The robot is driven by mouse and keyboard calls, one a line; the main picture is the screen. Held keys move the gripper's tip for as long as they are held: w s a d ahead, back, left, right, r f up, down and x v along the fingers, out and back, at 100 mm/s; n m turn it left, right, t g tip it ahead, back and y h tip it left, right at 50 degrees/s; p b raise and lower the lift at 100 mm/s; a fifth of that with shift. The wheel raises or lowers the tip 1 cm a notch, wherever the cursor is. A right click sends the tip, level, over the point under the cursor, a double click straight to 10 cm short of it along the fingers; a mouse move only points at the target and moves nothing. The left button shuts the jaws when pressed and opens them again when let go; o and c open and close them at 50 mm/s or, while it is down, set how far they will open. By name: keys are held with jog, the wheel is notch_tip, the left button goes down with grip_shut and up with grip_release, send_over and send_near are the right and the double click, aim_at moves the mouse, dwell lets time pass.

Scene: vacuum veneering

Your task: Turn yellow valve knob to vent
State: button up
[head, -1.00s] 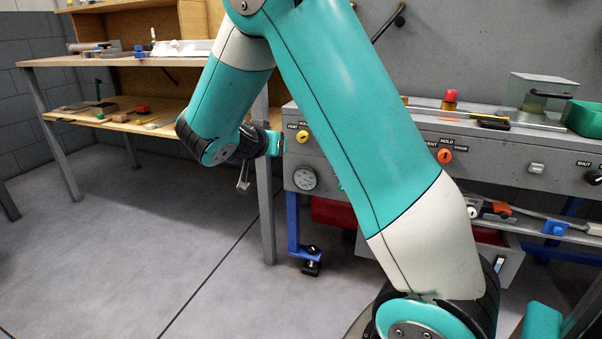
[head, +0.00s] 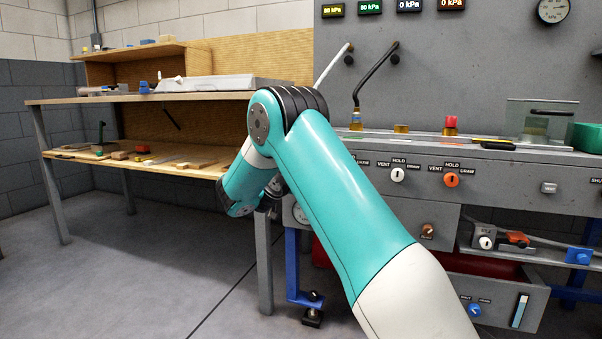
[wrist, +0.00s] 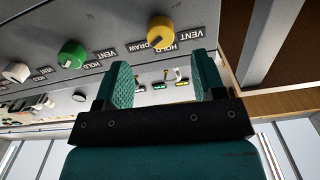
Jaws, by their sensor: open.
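The yellow valve knob (wrist: 161,28) shows at the top middle of the wrist view, on a grey panel whose VENT, HOLD and DRAW labels appear upside down. My gripper (wrist: 158,80) is open, with its two green fingers apart and nothing between them. The knob lies beyond the fingertips, roughly in line with the gap, and is not touched. In the head view the yellow knob and my fingertips are hidden behind my teal arm.
A green knob (wrist: 72,53) and a white knob (wrist: 17,72) sit beside the yellow one. In the head view an orange knob (head: 452,180) is on the panel front (head: 510,190). A wooden workbench (head: 60,101) stands left. Floor at lower left is clear.

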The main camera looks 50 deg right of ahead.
jog(key=b+x, duration=0.1)
jog(key=x, duration=0.6)
jog(key=c, duration=0.9)
